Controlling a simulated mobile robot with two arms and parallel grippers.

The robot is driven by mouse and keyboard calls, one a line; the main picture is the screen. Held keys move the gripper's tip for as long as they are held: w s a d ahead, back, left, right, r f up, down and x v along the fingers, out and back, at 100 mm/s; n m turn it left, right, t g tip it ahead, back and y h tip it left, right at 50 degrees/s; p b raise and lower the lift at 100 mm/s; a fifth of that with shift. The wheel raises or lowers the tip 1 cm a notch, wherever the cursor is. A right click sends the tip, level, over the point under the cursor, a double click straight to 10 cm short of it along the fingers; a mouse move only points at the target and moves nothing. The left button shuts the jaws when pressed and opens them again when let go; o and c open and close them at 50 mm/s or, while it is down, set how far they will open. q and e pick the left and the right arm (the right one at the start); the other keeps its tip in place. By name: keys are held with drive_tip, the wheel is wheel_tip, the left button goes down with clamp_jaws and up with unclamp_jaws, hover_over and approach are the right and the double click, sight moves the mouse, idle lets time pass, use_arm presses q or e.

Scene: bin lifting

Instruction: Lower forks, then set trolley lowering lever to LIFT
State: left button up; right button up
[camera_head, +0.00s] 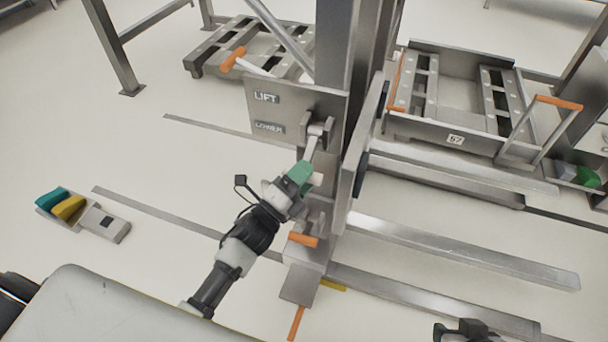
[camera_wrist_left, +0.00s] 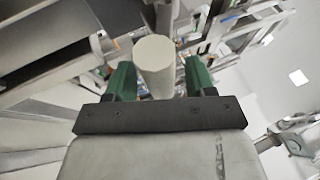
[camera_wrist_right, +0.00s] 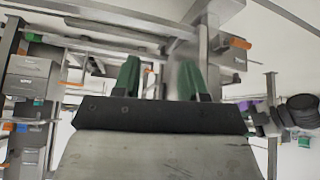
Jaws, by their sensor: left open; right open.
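The trolley's steel mast (camera_head: 336,50) carries a panel (camera_head: 290,100) labelled LIFT above LOWER. A lever (camera_head: 311,146) slants down from a pivot on the panel, below the LOWER label's height. My left gripper (camera_head: 304,178) is open at the lever's lower end. In the left wrist view a pale cylindrical grip (camera_wrist_left: 153,65) stands between its green fingers, with gaps on both sides. The long steel forks (camera_head: 460,250) extend right, low over the floor. My right gripper (camera_head: 465,332) is open and empty at the bottom edge; its fingers show in the right wrist view (camera_wrist_right: 158,80).
An orange-handled lever (camera_head: 233,60) tops the panel, and another orange handle (camera_head: 302,240) sits on the trolley's lower part. Small teal and yellow boxes (camera_head: 67,206) lie left. Floor between is clear.

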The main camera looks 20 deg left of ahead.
use_arm(q)
drive_tip(key=shift+c, duration=0.5)
clamp_jaws()
